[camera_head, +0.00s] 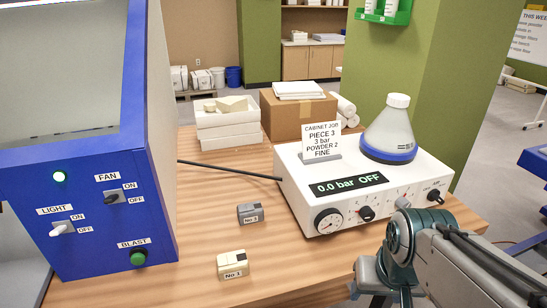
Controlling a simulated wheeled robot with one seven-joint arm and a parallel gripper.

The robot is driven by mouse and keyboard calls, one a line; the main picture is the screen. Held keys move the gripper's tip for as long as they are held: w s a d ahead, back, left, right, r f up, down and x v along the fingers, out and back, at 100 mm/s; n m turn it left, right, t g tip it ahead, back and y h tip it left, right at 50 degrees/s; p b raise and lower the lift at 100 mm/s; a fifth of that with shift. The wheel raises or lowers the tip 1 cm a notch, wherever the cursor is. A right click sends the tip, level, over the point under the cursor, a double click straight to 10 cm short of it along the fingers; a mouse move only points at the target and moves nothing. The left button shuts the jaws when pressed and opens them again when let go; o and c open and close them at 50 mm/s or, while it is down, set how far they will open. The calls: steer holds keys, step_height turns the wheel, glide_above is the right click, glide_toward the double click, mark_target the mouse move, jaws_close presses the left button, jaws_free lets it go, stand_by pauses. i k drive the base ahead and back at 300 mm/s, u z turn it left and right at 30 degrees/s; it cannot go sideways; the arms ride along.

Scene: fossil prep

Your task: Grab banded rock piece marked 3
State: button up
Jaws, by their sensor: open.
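A small grey rock piece (250,213) lies on the wooden table, between the blue cabinet and the white control box. It has a darker grey top, and its small label appears to read "No 3"; banding is hard to make out. A cream piece (233,264) labelled "No 1" lies nearer, below and slightly left of it. The two pieces are apart. My arm comes in at the lower right, in front of the control box, to the right of both pieces. Its fingertips do not show. Nothing covers the grey piece.
The blue cabinet (90,205) with switches stands left. The control box (350,190), reading "0.0 bar OFF", bears a job card (321,140) and a flask (389,132). White trays (228,128) and a carton (297,116) stand behind. A dark hose (230,171) crosses behind the pieces. Table around them is clear.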

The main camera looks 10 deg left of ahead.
mark_target(251, 212)
steer(key=z, duration=1.25)
steer(key=i, duration=0.7)
steer(key=u, duration=3.2)
steer(key=i, duration=0.45)
steer(key=z, duration=0.05)
